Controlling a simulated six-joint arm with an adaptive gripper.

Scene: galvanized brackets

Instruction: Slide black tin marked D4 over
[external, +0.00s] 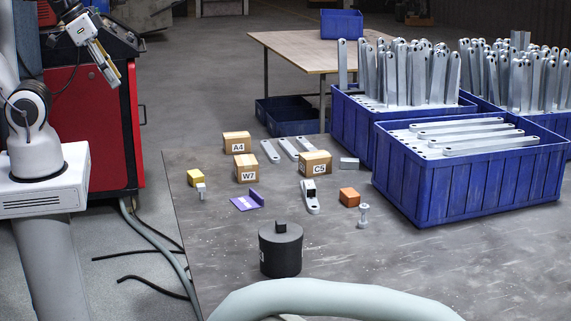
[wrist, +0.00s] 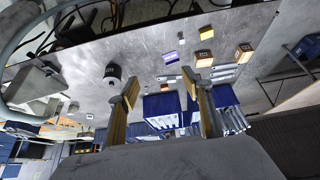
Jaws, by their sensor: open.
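The black tin (external: 281,252) stands upright on the grey table, near its front left. A small black block or knob sits on top of it. A sliver of white label shows on its left side, but the marking is not readable. The tin also shows small in the wrist view (wrist: 113,72), left of the fingers. My gripper (external: 114,80) is high at the upper left, beside the red cabinet and well away from the tin. In the wrist view my gripper (wrist: 160,85) has its two fingers spread wide with nothing held between them.
Boxes A4 (external: 237,142), W7 (external: 246,168) and C5 (external: 316,163) stand behind the tin. A purple bracket (external: 248,201), an orange block (external: 349,197) and a bolt (external: 363,216) lie nearer. Blue crates (external: 470,185) of brackets fill the right. Table around the tin is clear.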

